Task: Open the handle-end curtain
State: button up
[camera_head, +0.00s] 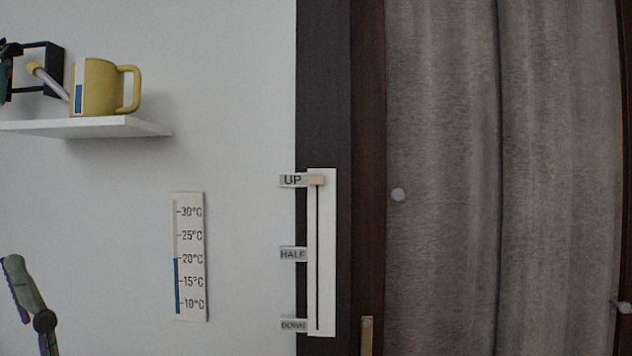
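A grey-brown curtain (450,130) hangs in vertical folds at the right. A brass-coloured upright piece (367,335), perhaps a handle, is on the dark brown frame at the bottom, left of the curtain. Another small metal piece (622,307) shows at the right edge; I cannot tell what it is. The curtain covers whatever is behind it. I cannot make out my gripper in this view.
A slider panel (328,250) marked UP, HALF and DOWN has its pale knob (317,180) at UP. A thermometer (190,257) hangs left of it. An unclear green-and-black object (27,290) is at lower left.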

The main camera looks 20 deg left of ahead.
aim_at(562, 133)
jog(key=i+l+z, duration=0.65)
jog(key=i, duration=0.3)
